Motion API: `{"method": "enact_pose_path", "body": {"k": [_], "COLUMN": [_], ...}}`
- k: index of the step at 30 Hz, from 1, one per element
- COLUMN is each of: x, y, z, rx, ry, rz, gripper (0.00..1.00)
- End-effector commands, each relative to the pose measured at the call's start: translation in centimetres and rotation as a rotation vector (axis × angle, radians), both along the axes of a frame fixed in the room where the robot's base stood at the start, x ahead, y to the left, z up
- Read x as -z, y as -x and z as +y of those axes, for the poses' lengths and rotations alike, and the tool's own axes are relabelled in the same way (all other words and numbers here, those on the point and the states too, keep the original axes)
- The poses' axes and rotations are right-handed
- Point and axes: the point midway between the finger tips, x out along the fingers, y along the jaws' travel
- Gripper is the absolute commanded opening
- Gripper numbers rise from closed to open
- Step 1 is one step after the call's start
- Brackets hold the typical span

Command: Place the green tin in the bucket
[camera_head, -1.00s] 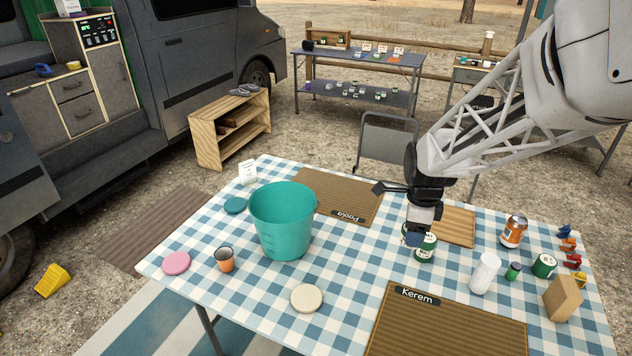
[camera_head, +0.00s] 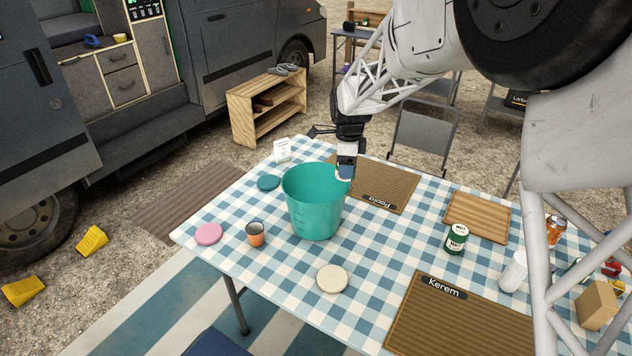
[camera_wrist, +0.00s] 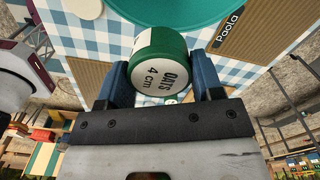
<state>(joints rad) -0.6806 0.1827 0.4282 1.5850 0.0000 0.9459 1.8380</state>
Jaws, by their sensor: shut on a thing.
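My gripper (camera_head: 345,174) is shut on a green tin with a white lid marked "OATS 4 cm" (camera_wrist: 161,76), held between its blue fingers. In the head view the gripper is at the right rim of the teal bucket (camera_head: 314,215), and the held tin is mostly hidden there. The bucket stands upright on the checked table; its rim also shows at the top of the wrist view (camera_wrist: 175,8), just beyond the tin. I cannot tell whether the tin is over the opening. Another green tin with a white label (camera_head: 456,239) stands on the table to the right.
Placemats, a wooden board (camera_head: 477,216) and a white bottle (camera_head: 514,272) are to the right.

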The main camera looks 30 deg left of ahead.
Motion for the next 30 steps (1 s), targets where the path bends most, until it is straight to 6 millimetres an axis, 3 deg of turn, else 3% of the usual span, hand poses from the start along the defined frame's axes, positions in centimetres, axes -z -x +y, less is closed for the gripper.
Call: {"method": "enact_pose_path", "body": {"k": [3, 10, 19, 30], "x": [0.2, 0.5, 4.8, 5.5], "y": [0.2, 0.5, 0.4, 0.4], "z": [3.1, 7.1, 6.7, 6.6], "rx": [-0.027, -0.062, -0.058, -0.057], "ry": [0.000, 0.000, 0.000, 0.000], "rz": [0.000, -0.001, 0.000, -0.001], "gripper": [0.32, 0.32, 0.32, 0.32]}}
